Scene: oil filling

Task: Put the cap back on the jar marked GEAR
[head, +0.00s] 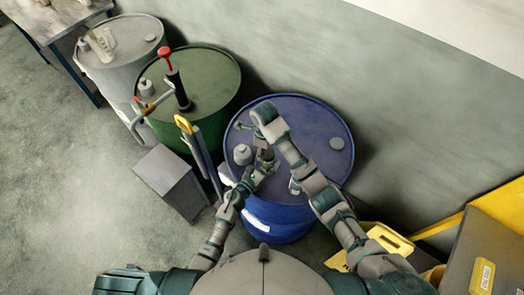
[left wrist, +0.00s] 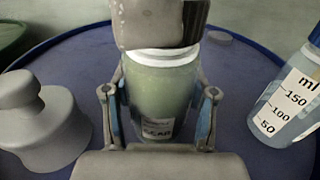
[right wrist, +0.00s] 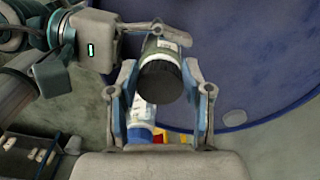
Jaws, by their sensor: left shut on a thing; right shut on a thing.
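My left gripper (left wrist: 160,118) is shut around the sides of a pale green jar (left wrist: 158,95) with a label that seems to read GEAR. The jar stands upright over the blue drum's lid, its white neck ring at the top. My right gripper (right wrist: 160,95) is shut on a dark round cap (right wrist: 160,80). The cap sits right over the jar's neck; whether it is seated on it I cannot tell. In the left wrist view a grey finger hides most of the cap. In the head view both grippers meet over the drum, and the arms largely hide jar and cap.
A green drum (head: 210,75) with a red-handled pump stands to the left. A grey box (head: 170,180) stands on the floor.

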